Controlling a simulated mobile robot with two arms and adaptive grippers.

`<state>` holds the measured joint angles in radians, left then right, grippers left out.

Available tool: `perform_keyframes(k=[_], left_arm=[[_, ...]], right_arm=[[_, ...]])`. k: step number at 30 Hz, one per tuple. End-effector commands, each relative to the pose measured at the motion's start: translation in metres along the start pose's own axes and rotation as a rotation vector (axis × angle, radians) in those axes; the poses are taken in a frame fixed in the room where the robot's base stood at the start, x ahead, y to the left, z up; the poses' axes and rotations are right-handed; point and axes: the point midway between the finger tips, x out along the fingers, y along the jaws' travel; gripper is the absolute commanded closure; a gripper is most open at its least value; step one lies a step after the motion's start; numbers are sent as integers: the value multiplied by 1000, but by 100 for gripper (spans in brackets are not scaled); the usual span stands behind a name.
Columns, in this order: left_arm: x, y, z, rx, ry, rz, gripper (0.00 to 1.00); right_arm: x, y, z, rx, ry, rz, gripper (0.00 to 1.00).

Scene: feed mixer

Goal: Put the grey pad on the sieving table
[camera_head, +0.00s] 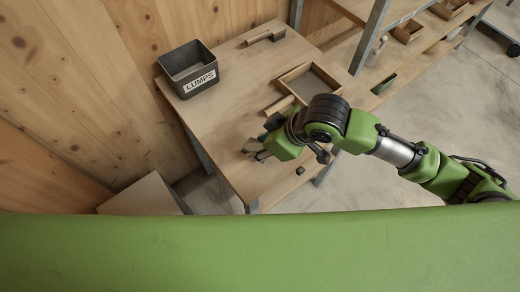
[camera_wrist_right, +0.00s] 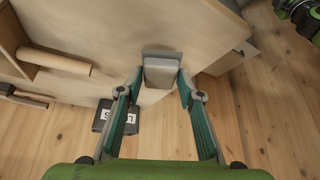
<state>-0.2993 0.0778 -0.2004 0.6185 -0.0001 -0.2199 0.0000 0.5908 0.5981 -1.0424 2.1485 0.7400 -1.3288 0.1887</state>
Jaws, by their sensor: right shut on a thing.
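The sieving table (camera_head: 222,105) is a pale wooden top on grey legs. My right gripper (camera_head: 258,153) is over its near end, close to the left edge. In the right wrist view my right gripper (camera_wrist_right: 160,74) has its two fingers shut on the sides of a small grey block, the grey pad (camera_wrist_right: 161,73). A darker grey flat part shows just beyond it. In the head view the grey pad (camera_head: 251,147) is partly covered by the gripper. I cannot tell whether it touches the tabletop. My left gripper is not in view.
A dark bin labelled LUMPS (camera_head: 188,70) stands at the table's far left corner. A wooden framed tray (camera_head: 308,82) lies at the right edge, with a wooden bar (camera_head: 279,104) beside it. A small dark lump (camera_head: 300,170) is near the front. The table's middle is clear.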

Motion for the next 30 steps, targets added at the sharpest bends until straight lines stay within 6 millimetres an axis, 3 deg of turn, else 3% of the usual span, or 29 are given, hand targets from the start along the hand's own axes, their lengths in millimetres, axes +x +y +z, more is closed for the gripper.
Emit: perform_keyframes(k=[8,19,20,21,22,30], left_arm=[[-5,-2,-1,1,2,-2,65],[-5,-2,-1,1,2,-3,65],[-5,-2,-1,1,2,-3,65],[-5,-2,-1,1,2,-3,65],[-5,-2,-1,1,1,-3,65],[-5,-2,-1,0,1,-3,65]], right_arm=[[30,3,15,0,-3,0,83],[35,3,17,-1,-1,1,83],[35,4,18,-1,-1,1,63],[35,4,17,-1,-1,1,53],[35,4,17,-1,-1,1,49],[35,3,17,-1,0,1,49]])
